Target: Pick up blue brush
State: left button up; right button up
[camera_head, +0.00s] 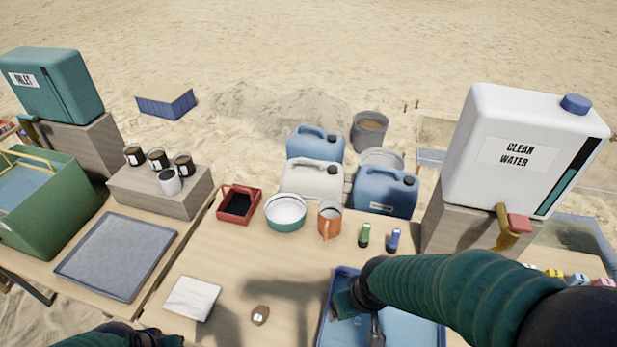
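The blue brush (393,240) stands on the table, just right of a similar green brush (364,236) and left of the clean water tank. My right arm reaches in from the right below it. My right gripper (350,300) is over the blue tray (323,325), lower left of the blue brush and apart from it. The forearm partly hides the gripper, so its opening is unclear. A dark, narrow shape shows beside it over the tray; I cannot tell what it is. My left gripper (152,338) is only partly in view at the bottom edge.
An orange mug (329,220), a green-rimmed bowl (286,212) and a red tray (238,204) stand left of the brushes. A white cloth (192,298) and small brown object (260,315) lie in front. The clean water tank (520,150) stands right on a block.

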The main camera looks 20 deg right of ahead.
aim_at(392, 243)
jog(key=z, duration=1.25)
